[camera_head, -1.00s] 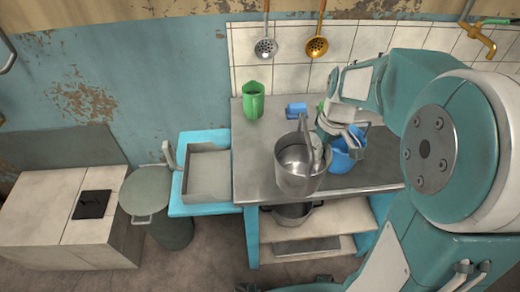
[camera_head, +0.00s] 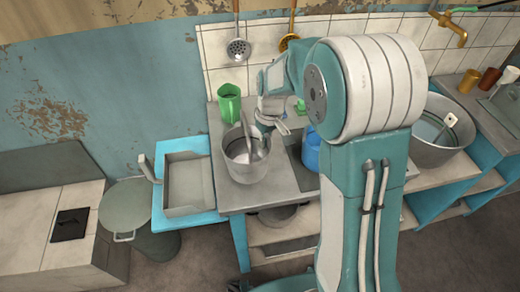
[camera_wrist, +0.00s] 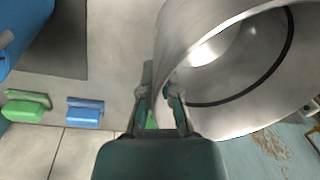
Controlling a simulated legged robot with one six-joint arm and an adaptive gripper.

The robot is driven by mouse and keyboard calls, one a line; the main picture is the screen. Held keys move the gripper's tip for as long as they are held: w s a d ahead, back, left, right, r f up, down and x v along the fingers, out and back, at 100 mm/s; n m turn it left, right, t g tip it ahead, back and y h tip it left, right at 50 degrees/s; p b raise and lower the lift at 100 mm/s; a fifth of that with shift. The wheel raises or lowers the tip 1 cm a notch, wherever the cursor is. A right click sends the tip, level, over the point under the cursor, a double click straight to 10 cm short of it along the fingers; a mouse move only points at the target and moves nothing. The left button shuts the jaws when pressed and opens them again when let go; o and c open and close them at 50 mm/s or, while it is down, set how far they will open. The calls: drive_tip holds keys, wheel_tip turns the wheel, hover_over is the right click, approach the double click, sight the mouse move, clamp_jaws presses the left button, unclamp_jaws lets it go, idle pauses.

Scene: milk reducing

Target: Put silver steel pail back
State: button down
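The silver steel pail (camera_head: 247,167) is upright at the front left of the metal worktop (camera_head: 292,189), with a grey handle-like piece rising across its mouth. Whether its base touches the worktop is not clear. My gripper (camera_head: 266,122) is at the pail's far right rim. In the wrist view the pail (camera_wrist: 235,105) fills the upper right. The fingers of my gripper (camera_wrist: 160,88) converge there on both sides of its near wall, and appear shut on it. The fingertips are partly hidden in the head view.
Blue (camera_wrist: 85,112) and green (camera_wrist: 25,107) sponges lie near the tiles. A lower blue stand with a grey tray (camera_head: 187,186) is left. A large pot (camera_head: 433,150) stands right.

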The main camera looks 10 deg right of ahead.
sight(260, 156)
drive_tip(key=shift+w+a+f, duration=0.15)
drive_tip(key=shift+w+f, duration=0.35)
drive_tip(key=shift+f, duration=0.15)
drive_tip(key=shift+w+a+f, duration=0.1)
drive_tip(key=shift+a+f, duration=0.05)
drive_tip(key=shift+f, duration=0.75)
drive_tip(key=shift+w+a+f, duration=0.1)
drive_tip(key=shift+f, duration=0.75)
drive_tip(key=shift+f, duration=0.1)
drive_tip(key=c, duration=0.8)
unclamp_jaws()
